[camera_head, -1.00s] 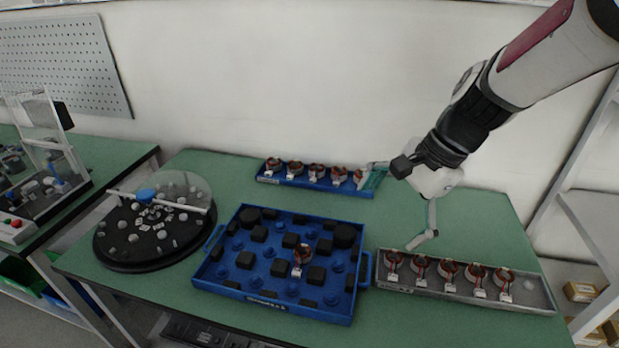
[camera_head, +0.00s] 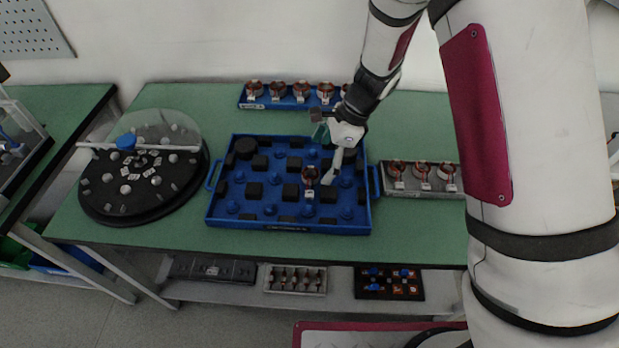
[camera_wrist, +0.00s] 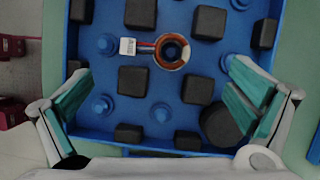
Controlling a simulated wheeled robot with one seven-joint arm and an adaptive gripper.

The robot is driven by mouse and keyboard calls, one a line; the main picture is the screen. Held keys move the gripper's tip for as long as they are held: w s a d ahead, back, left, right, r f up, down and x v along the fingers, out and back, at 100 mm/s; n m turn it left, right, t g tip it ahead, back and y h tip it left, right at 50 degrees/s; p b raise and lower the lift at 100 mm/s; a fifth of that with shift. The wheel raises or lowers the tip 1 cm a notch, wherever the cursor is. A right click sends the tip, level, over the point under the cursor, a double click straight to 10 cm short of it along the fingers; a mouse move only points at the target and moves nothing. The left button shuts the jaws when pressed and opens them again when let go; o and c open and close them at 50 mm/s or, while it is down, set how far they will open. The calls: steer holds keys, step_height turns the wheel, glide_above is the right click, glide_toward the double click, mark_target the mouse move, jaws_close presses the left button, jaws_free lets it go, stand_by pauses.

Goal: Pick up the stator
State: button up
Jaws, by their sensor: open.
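A copper-coloured stator (camera_head: 311,175) with a white tag sits alone in the large blue tray (camera_head: 220,222), among black blocks and blue pegs. In the wrist view the stator (camera_wrist: 172,52) shows from above as a copper ring with a dark centre, its white tag to the left. My gripper (camera_head: 327,158) is over the right part of the blue tray, close to the stator in the head view. In the wrist view my gripper (camera_wrist: 160,80) has its teal-padded fingers wide apart with nothing between them, and the stator lies ahead of the fingertips.
Several stators stand in a blue rack (camera_head: 262,103) behind the tray. More stand in a grey tray (camera_head: 400,190) on the right, partly hidden by my arm. A round black turntable (camera_head: 140,210) stands at left. Black blocks (camera_wrist: 133,81) surround the stator closely.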

mark_target(312, 179)
steer(key=x, duration=0.4)
steer(key=p+x, duration=0.1)
steer(key=x, duration=0.2)
steer(key=shift+s+d+f, duration=0.1)
steer(key=shift+s+f, duration=0.05)
steer(key=shift+s, duration=0.25)
steer(key=c, duration=1.3)
